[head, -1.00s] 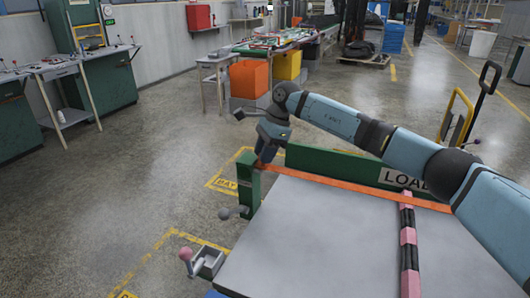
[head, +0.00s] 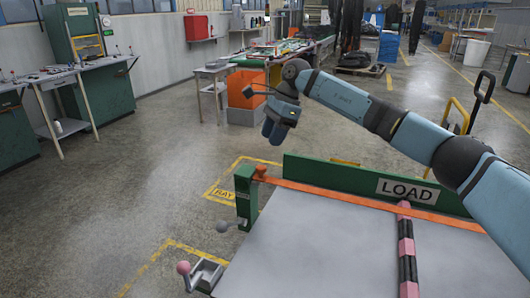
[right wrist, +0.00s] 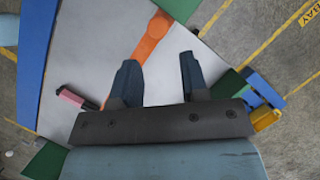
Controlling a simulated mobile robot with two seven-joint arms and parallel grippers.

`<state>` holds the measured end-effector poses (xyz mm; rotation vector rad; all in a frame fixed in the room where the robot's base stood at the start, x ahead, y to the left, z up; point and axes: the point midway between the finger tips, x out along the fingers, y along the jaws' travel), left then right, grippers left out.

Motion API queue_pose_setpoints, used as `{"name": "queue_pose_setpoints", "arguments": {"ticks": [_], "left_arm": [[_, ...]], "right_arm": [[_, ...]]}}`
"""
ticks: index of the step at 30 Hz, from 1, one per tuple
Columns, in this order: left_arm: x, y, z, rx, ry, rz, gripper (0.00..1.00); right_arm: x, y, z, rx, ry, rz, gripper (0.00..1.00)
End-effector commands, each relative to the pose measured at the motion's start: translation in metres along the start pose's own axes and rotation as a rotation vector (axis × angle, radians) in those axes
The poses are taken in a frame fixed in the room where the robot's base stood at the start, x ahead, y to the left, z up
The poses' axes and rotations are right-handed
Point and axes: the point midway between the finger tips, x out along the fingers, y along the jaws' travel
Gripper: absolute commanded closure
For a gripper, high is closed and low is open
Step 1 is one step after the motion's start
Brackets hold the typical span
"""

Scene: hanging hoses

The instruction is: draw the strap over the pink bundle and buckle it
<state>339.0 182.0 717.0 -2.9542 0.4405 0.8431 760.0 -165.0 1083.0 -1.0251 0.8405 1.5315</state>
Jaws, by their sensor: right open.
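The orange strap (head: 350,198) runs along the far edge of the grey table top, in front of the green LOAD board. Its rounded left end (head: 261,172) rests at the green post; the strap also shows in the right wrist view (right wrist: 150,40). The pink bundle (head: 406,248), banded pink and black, lies lengthwise on the table, its far end at the strap. A pink-knobbed metal lever piece (head: 205,270), perhaps the buckle, sits at the table's near left corner. My right gripper (head: 272,137) is open and empty above the post, fingers apart in its wrist view (right wrist: 159,72). My left gripper is out of view.
The green post (head: 246,197) with a grey knob stands at the table's far left corner. The LOAD board (head: 340,182) rises along the back. The table top (head: 310,245) left of the bundle is clear.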

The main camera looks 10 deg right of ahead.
Motion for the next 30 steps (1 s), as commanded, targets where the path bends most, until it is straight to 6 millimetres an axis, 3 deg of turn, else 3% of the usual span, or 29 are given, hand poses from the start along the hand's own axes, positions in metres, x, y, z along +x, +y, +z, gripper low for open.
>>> {"name": "queue_pose_setpoints", "arguments": {"ticks": [3, 9, 22, 26, 30], "left_arm": [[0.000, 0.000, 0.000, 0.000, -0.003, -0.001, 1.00], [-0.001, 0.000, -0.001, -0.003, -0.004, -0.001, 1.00], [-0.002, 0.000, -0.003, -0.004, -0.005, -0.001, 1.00], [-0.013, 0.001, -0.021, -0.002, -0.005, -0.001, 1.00], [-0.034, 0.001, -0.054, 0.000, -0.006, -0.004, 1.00]], "right_arm": [[-0.024, 0.000, 0.001, -0.001, 0.000, -0.002, 0.59], [-0.045, -0.001, 0.001, 0.000, 0.000, -0.001, 0.59], [-0.051, 0.000, 0.002, -0.001, 0.000, 0.000, 0.59], [-0.074, -0.001, 0.011, -0.001, 0.000, -0.001, 0.59], [-0.117, -0.001, 0.029, -0.001, 0.000, -0.001, 0.59]]}}
